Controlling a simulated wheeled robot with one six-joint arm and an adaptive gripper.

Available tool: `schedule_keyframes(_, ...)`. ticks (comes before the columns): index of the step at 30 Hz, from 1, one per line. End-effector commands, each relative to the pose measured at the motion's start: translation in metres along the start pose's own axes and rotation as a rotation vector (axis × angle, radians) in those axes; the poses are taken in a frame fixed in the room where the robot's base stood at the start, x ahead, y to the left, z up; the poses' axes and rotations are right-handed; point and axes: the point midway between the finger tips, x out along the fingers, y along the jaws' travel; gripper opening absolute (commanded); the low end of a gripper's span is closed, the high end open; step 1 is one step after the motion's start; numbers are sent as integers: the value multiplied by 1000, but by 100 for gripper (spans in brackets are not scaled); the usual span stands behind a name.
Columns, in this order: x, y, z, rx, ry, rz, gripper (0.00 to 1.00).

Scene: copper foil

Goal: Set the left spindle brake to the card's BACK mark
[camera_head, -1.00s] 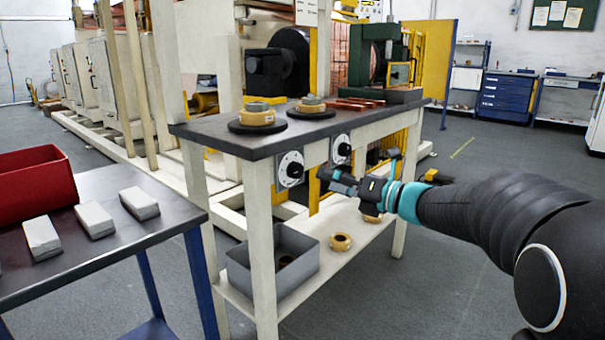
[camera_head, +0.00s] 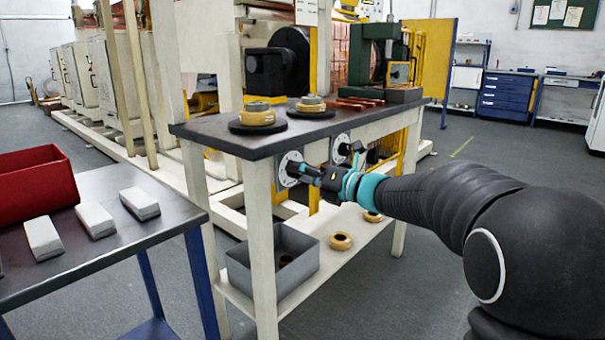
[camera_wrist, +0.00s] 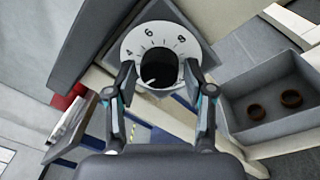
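The left spindle brake is a white dial (camera_head: 286,160) with a black knob on the front of the dark-topped bench. In the wrist view the dial (camera_wrist: 164,36) shows 4, 6 and 8, and the knob (camera_wrist: 161,68) has a white line pointing to the lower left. My gripper (camera_head: 303,172) is right at this dial. In the wrist view my gripper (camera_wrist: 159,76) is open, with one finger on each side of the knob; I cannot tell whether they touch it. A white card (camera_head: 306,12) hangs on the post above; its writing is too small to read.
A second dial (camera_head: 341,142) sits to the right, close to my arm. Two spools (camera_head: 257,115) (camera_head: 310,104) stand on the bench top (camera_head: 215,132). A grey bin (camera_head: 270,262) and copper-coloured rings lie on the shelf below. A table (camera_head: 150,222) stands at left.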

Motion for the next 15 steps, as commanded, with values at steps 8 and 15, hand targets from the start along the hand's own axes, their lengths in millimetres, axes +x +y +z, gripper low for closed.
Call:
schedule_keyframes(8, 0, 0, 0, 1, 0, 0, 5)
schedule_keyframes(15, 0, 0, 0, 39, -3, 3, 5)
